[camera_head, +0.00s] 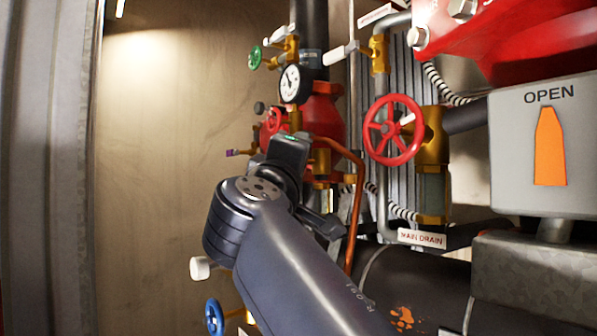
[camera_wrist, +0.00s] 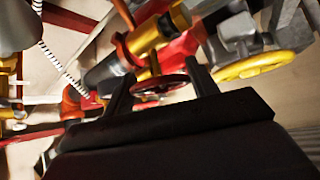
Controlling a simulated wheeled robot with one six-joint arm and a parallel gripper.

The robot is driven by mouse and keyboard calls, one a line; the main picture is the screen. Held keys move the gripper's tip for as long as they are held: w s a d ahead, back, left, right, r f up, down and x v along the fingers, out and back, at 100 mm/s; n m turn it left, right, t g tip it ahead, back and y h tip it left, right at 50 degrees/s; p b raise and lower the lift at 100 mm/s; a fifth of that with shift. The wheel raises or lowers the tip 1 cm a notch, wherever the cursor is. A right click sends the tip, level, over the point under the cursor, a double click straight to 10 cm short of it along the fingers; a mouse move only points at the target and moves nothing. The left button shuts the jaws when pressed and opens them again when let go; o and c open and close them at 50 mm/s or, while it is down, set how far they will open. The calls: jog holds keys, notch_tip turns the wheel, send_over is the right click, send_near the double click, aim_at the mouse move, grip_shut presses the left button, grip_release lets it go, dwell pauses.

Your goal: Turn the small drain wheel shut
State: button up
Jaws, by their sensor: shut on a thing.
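A small red handwheel (camera_wrist: 165,87) lies between the two dark fingers of my gripper (camera_wrist: 159,72) in the wrist view, and the jaws are shut on it. A brass valve body (camera_wrist: 158,32) is just beyond the wheel. A larger red handwheel (camera_head: 393,130) on a brass valve stands to the right, apart from my gripper, above a label reading MAIN DRAIN (camera_head: 421,239).
A pressure gauge (camera_head: 294,84) and a green wheel (camera_head: 255,58) are above my wrist. A copper pipe (camera_head: 355,215) runs close on its right. A blue wheel (camera_head: 214,318) is low down. A yellow wheel (camera_wrist: 255,65) is near the right finger. Bare wall is left.

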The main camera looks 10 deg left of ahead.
dwell(0.3)
jog(key=o, duration=1)
jog(key=r+b+v, duration=0.1)
jog(key=v, duration=0.4)
jog(key=r+b+v, duration=0.1)
jog(key=v, duration=0.5)
jog(key=s+r+b+v, duration=0.1)
jog(key=v, duration=0.4)
jog(key=shift+s+r, duration=0.15)
jog(key=shift+s, duration=0.15)
jog(key=shift+c, duration=0.4)
